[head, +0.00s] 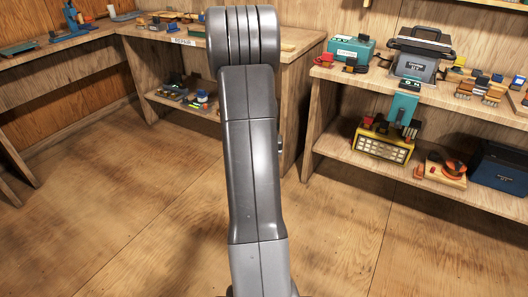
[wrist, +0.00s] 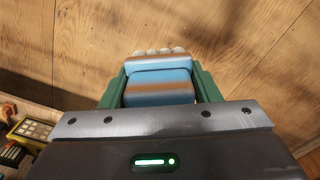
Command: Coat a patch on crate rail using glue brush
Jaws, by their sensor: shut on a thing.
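In the wrist view my gripper (wrist: 159,84) has its green fingers shut on the sides of a blue block-like thing with brown worn bands and a row of pale rounded tips at its far end. I take this thing to be the glue brush (wrist: 160,92), though its shape is only partly seen. It is held over the wooden floor, and nothing touches its pale tips. In the head view my arm fills the middle, and I cannot make out the gripper or the brush there. I cannot pick out the crate rail for certain in either view.
A wooden shelf unit (head: 352,83) at right holds a teal box (head: 351,48), a dark grey case (head: 414,66), a yellow organizer (head: 381,145) and a dark blue box (head: 502,168). A long bench (head: 75,46) runs along the left. The plywood floor (head: 150,220) is clear.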

